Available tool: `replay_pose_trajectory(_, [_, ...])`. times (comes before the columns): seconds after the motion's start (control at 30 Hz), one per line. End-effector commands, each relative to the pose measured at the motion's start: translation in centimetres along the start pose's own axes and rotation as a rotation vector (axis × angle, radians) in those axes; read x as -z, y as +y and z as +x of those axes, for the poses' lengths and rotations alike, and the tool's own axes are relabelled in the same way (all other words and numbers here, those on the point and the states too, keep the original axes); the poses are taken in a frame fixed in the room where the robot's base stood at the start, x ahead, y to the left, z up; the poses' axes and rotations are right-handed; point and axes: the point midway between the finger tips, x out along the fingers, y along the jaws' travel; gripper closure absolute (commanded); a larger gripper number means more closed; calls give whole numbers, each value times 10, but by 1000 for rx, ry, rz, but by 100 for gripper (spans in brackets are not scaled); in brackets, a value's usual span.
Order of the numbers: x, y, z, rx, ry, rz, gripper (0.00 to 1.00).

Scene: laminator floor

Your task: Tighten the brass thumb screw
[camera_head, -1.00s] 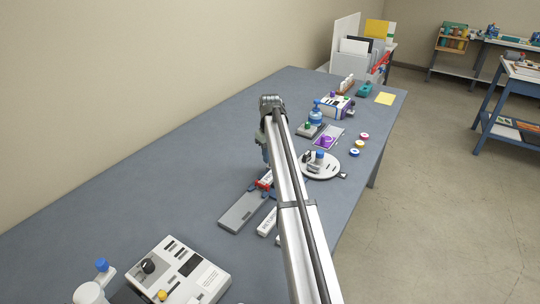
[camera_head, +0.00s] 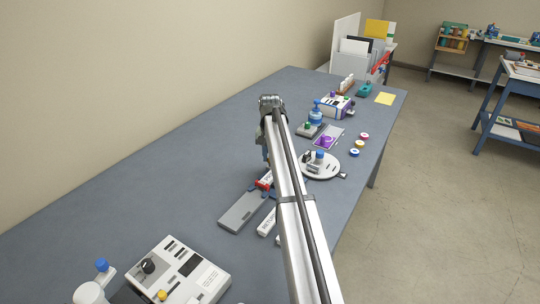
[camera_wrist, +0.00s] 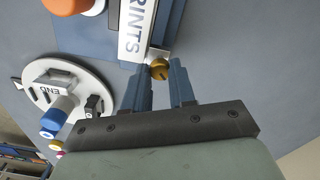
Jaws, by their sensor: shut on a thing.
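The brass thumb screw (camera_wrist: 160,70) is a small round brass knob in the wrist view. In the head view my arm hides most of the gripper, and the screw cannot be made out there. A red-and-white part (camera_head: 264,180) shows beside my arm, at the far end of a grey plate (camera_head: 243,211).
A round white plate (camera_head: 333,170) with a blue-topped knob stands right of my arm. A control box (camera_head: 185,274) with knobs is at the near left. A purple item (camera_head: 326,141) and several small coloured discs lie farther back. The table's left side is clear.

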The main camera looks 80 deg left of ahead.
Motion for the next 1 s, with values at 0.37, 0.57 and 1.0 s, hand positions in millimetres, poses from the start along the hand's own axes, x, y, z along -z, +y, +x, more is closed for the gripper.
replay_pose_trajectory(0.37, [0,0,0,0,0,357,100])
replay_pose_trajectory(0.57, [0,0,0,0,0,532,100])
replay_pose_trajectory(1.0, [0,0,0,0,0,781,100])
